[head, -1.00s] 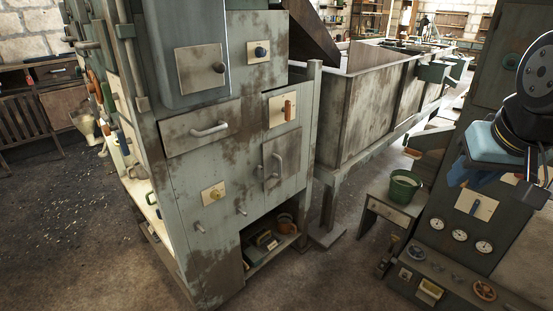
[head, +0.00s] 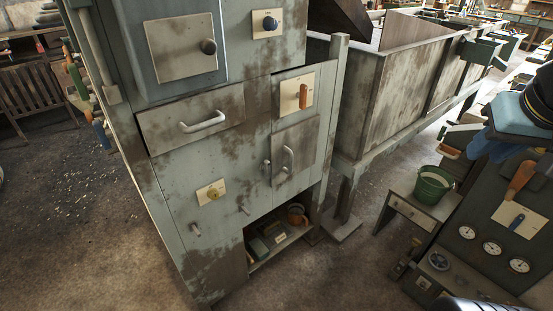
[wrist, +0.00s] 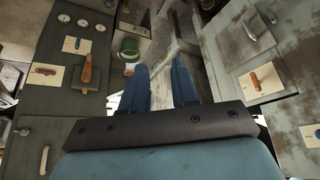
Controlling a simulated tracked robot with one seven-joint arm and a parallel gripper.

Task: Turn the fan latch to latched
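I cannot tell which control is the fan latch, as the labels are too small to read. An upright orange handle (head: 304,95) sits on a cream plate on the grey cabinet. A wooden handle (head: 520,181) and a plate with a blue lever (head: 516,223) are on the dark panel at right. In the wrist view the wooden handle (wrist: 87,69) is left of my gripper, beside a plate with a red handle (wrist: 45,70). My gripper (wrist: 160,66) has its two blue fingers apart with nothing between them.
A green bucket (head: 432,186) stands on a small table. A large metal trough (head: 410,85) is behind. Open floor lies at left.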

